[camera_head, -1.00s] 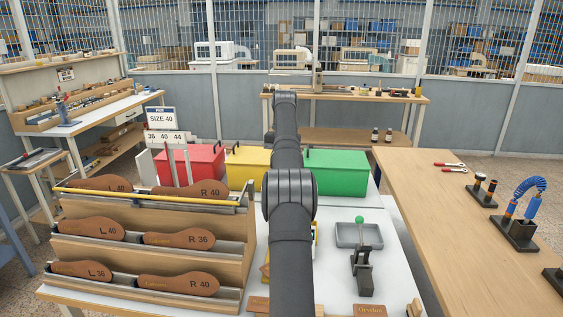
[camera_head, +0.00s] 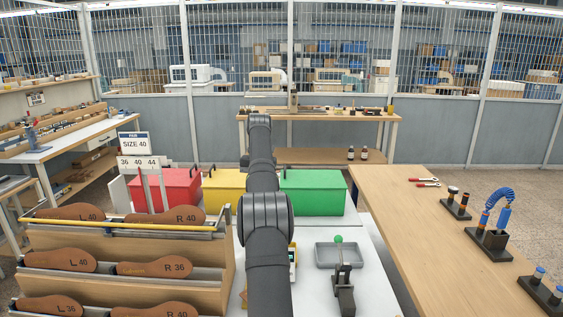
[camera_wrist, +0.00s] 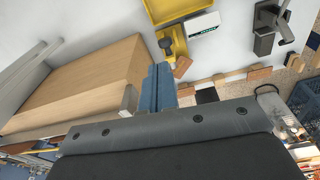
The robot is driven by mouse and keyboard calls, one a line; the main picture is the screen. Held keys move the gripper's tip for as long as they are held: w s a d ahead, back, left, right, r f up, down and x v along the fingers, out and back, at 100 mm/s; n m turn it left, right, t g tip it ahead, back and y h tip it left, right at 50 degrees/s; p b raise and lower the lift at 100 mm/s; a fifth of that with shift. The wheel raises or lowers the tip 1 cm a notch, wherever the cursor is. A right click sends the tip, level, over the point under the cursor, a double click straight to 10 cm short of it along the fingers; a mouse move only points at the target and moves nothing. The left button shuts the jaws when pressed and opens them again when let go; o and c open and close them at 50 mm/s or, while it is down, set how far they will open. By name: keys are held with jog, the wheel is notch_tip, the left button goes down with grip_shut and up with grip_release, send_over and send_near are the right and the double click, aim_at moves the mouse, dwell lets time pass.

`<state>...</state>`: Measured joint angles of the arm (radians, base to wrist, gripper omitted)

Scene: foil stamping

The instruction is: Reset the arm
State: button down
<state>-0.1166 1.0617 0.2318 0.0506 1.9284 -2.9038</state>
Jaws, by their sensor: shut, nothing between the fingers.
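My arm rises through the middle of the head view, and its own links hide the gripper there. In the wrist view my gripper (camera_wrist: 160,84) shows as two blue fingers pressed together with nothing between them. The fingers are above the white table (camera_wrist: 95,20), between the wooden rack (camera_wrist: 85,85) and the yellow device (camera_wrist: 172,42).
The shoe-sole rack (camera_head: 205,268) stands at left, holding several brown soles. Red (camera_head: 165,190), yellow (camera_head: 222,190) and green (camera_head: 312,192) boxes stand behind. A grey tray (camera_head: 338,255) and green-knobbed lever press (camera_head: 343,285) are right of my arm. A wooden table (camera_head: 430,225) extends right.

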notch_tip(320, 180, down, 12)
jog(key=s, duration=0.1)
jog(key=shift+a+r, duration=0.25)
jog(key=c, duration=1.1)
grip_release()
jog(key=o, duration=0.5)
jog(key=shift+s+d+r+m, duration=0.2)
jog(key=shift+m, duration=0.3)
jog(key=o, duration=0.6)
jog(key=s+r+m, duration=0.1)
jog(key=m, duration=0.1)
jog(key=s+r+m, duration=0.1)
jog(key=m, duration=0.1)
jog(key=s+r+m, duration=0.1)
jog(key=m, duration=0.2)
jog(key=shift+a+r, duration=0.25)
jog(key=shift+r, duration=0.05)
jog(key=s+r+m+t, duration=0.1)
jog(key=s+r+m, duration=0.45)
jog(key=m, duration=0.75)
jog(key=s+r+m, duration=0.2)
jog(key=s+m, duration=0.7)
jog(key=m, duration=0.5)
notch_tip(320, 180, down, 10)
jog(key=shift+d, duration=0.3)
jog(key=shift+w, duration=0.15)
notch_tip(320, 180, up, 10)
